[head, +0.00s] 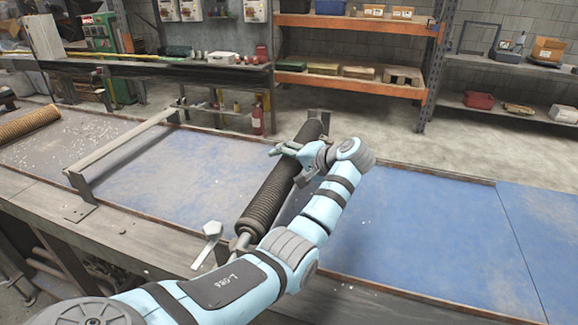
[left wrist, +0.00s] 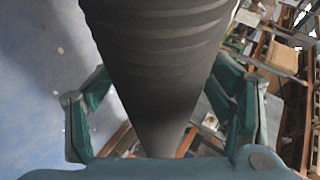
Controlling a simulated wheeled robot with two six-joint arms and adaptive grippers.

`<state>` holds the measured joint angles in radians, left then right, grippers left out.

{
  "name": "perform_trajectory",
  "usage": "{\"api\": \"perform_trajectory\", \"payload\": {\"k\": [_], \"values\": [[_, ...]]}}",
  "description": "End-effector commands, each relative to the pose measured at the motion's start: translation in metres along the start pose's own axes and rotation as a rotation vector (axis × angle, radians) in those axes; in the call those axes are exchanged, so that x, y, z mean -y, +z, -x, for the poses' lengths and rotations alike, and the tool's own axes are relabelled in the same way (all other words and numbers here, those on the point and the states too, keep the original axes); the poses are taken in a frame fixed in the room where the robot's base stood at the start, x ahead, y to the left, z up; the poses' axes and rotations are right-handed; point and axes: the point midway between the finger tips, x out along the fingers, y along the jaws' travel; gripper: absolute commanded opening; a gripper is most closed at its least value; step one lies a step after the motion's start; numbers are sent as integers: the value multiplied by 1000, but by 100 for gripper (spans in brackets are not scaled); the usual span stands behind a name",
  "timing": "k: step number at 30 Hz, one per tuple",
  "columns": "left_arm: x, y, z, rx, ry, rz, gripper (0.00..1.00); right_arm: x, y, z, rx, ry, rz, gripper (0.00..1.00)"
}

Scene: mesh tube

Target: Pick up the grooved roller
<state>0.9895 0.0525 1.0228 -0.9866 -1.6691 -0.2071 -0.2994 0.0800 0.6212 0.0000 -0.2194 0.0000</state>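The grooved roller (head: 268,197) is a long dark ribbed cylinder with a pale shaft at its near end. It lies slantwise over the blue table in the head view. My left gripper (head: 287,152) is at its upper half, reaching in from the right. In the left wrist view the roller (left wrist: 163,55) fills the space between the green fingers (left wrist: 163,90). The roller's underside is hidden. My right gripper is not in view.
A grey bracket (head: 210,236) stands beside the roller's near end. A metal bar frame (head: 125,145) crosses the table on the left, with a tan roller (head: 28,122) beyond it. The blue surface (head: 420,225) on the right is clear. Shelves (head: 345,85) stand behind.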

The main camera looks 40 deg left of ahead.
Motion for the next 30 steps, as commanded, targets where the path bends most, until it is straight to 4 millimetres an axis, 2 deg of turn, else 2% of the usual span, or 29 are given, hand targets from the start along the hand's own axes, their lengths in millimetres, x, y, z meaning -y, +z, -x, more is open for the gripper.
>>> {"api": "perform_trajectory", "payload": {"k": [1,2,13,23,26,30], "values": [[0,0,0,0,0,0,64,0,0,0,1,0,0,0],[0,0,0,0,0,0,60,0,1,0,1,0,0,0],[0,0,0,0,0,-2,0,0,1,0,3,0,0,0],[2,-1,1,-1,-2,0,0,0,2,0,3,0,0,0],[7,-2,4,-2,-2,0,0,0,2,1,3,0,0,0],[22,-6,14,-2,-3,3,0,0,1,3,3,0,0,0]]}}
